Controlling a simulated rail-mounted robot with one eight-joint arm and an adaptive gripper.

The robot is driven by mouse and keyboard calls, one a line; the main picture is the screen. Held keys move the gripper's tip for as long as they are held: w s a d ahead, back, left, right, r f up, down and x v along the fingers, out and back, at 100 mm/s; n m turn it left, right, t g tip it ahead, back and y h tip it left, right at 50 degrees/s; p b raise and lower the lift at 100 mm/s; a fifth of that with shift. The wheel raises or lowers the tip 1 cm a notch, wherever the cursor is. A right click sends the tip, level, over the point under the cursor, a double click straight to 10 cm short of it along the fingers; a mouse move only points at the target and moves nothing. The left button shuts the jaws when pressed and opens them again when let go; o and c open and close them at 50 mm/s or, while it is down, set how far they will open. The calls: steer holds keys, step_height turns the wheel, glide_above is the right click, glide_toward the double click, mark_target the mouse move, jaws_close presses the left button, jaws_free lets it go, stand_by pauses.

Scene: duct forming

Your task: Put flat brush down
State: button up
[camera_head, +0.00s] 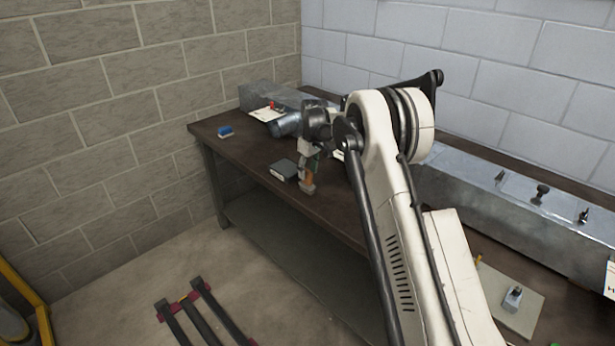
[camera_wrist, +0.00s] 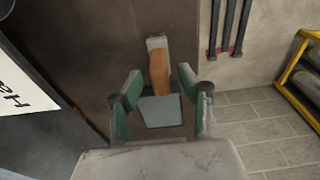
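The flat brush, with an orange-brown handle (camera_wrist: 160,73) and a pale grey end (camera_wrist: 157,43), is at the table's front edge in the head view (camera_head: 308,178). In the wrist view, my gripper (camera_wrist: 160,78) has its two green fingers spread on either side of the handle, with a visible gap on both sides. In the head view, my gripper (camera_head: 309,164) is just above the brush and partly covers it. Whether the brush rests fully on the table is hard to tell.
The dark brown table (camera_head: 250,150) runs along the wall. A blue object (camera_head: 226,132) lies at the far left. A long metal duct (camera_head: 520,205) occupies the right side. Bare tabletop shows left of the box.

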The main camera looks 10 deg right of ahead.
steer(key=r, duration=0.5)
steer(key=s+r, duration=0.1)
steer(key=r, duration=0.2)
steer(key=shift+d+r, duration=0.3)
steer(key=s+r+m+t, duration=0.2)
steer(key=s+r, duration=0.8)
steer(key=s, duration=0.3)
steer(key=s+r+m+t, duration=0.1)
steer(key=s+r, duration=0.8)
steer(key=s, duration=0.3)
steer(key=s+f+m+t, duration=0.1)
steer(key=s+f, duration=0.2)
steer(key=s, duration=1.1)
steer(key=s+f+m+t, duration=0.2)
steer(key=s+f, duration=0.2)
steer(key=s, duration=1)
steer(key=shift+a+f+h, duration=0.15)
steer(key=shift+a+h, duration=0.25)
steer(key=shift+s, duration=0.1)
